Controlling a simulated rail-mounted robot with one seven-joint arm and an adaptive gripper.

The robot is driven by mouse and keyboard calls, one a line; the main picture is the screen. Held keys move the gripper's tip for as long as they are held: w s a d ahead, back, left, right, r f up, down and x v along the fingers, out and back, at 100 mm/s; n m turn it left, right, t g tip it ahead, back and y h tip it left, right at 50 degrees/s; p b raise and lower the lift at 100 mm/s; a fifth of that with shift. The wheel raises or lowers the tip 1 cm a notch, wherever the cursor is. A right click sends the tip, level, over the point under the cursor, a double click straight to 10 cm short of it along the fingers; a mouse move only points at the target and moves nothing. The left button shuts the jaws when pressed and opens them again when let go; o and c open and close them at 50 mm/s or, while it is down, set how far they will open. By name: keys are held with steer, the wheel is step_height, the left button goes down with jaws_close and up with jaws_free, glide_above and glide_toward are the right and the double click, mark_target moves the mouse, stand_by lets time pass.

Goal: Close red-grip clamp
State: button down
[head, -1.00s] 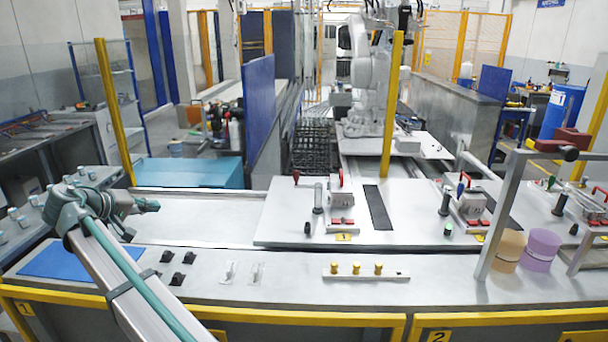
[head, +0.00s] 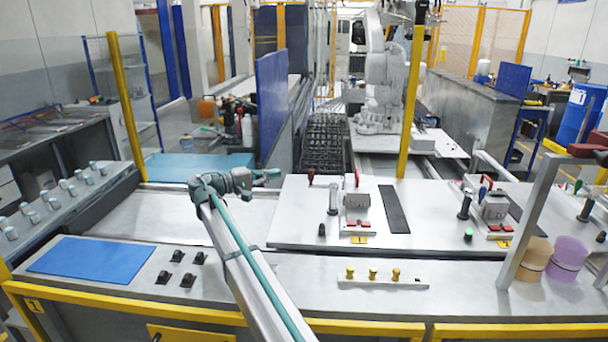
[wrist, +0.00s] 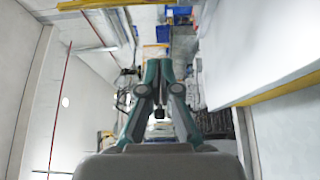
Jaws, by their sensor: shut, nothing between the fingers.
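At station 1 on the light plate, a small red grip (head: 311,177) stands upright at the back left. My gripper (head: 268,175) is left of station 1, over the plate's left edge, pointing right and apart from the red grips. In the wrist view my fingers (wrist: 159,64) meet at the tips with nothing between them.
A similar station (head: 494,205) with a blue grip is further right. A rail with several yellow knobs (head: 382,277) and a blue mat (head: 93,259) lie on the front bench. A yellow post (head: 413,105) rises behind.

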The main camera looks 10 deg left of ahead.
mark_target(322, 187)
steer(key=w+d+p, duration=0.1)
steer(key=d+p, duration=0.3)
steer(key=d, duration=0.5)
steer(key=shift+w+d, duration=0.15)
stand_by(0.4)
